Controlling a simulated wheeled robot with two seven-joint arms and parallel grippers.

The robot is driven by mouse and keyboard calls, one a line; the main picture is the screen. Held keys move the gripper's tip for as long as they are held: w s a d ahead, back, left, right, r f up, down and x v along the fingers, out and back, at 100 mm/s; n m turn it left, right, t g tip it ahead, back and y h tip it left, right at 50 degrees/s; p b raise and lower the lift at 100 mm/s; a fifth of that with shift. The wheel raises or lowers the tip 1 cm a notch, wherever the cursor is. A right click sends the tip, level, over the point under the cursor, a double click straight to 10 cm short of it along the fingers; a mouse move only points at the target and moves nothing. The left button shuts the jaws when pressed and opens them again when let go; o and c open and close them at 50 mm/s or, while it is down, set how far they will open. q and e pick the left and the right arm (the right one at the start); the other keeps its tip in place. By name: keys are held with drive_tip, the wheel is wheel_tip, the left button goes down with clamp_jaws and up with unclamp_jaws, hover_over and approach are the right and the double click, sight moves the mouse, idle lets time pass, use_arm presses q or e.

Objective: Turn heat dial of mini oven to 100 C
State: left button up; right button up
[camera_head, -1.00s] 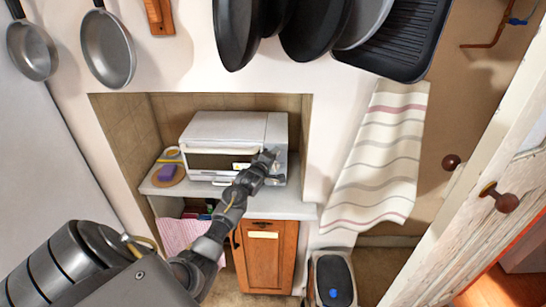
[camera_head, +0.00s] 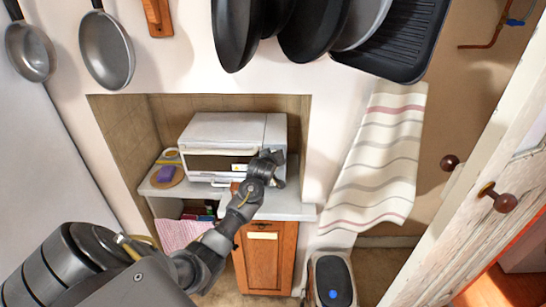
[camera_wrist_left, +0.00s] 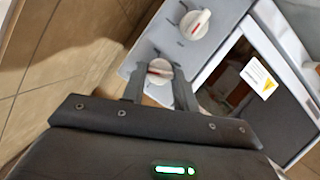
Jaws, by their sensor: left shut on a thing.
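The white mini oven (camera_head: 222,130) stands on the counter inside the wall recess. My left gripper (camera_head: 272,162) is at the control panel on the oven's right side and hides the dials in the head view. In the left wrist view, one white dial with a red mark (camera_wrist_left: 159,71) sits between the fingertips of my left gripper (camera_wrist_left: 160,82), which is shut on it. A second white dial with a red mark (camera_wrist_left: 194,23) is free on the same grey panel. I cannot read the scale markings. My right gripper is out of view.
A purple sponge (camera_head: 166,173) lies on a round board left of the oven. Pans (camera_head: 105,47) hang above on the wall, and a striped towel (camera_head: 378,160) hangs to the right. A wooden cabinet door (camera_head: 265,258) is below the counter.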

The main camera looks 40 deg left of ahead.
use_arm(q)
drive_tip(key=shift+m, duration=0.3)
idle(0.5)
drive_tip(key=o, duration=1)
drive_tip(key=shift+c, duration=0.2)
drive_tip(key=b+v, duration=0.2)
drive_tip(key=v, duration=0.8)
drive_tip(key=shift+s+d+r, duration=0.2)
drive_tip(key=shift+d, duration=0.1)
drive_tip(key=shift+f, duration=0.1)
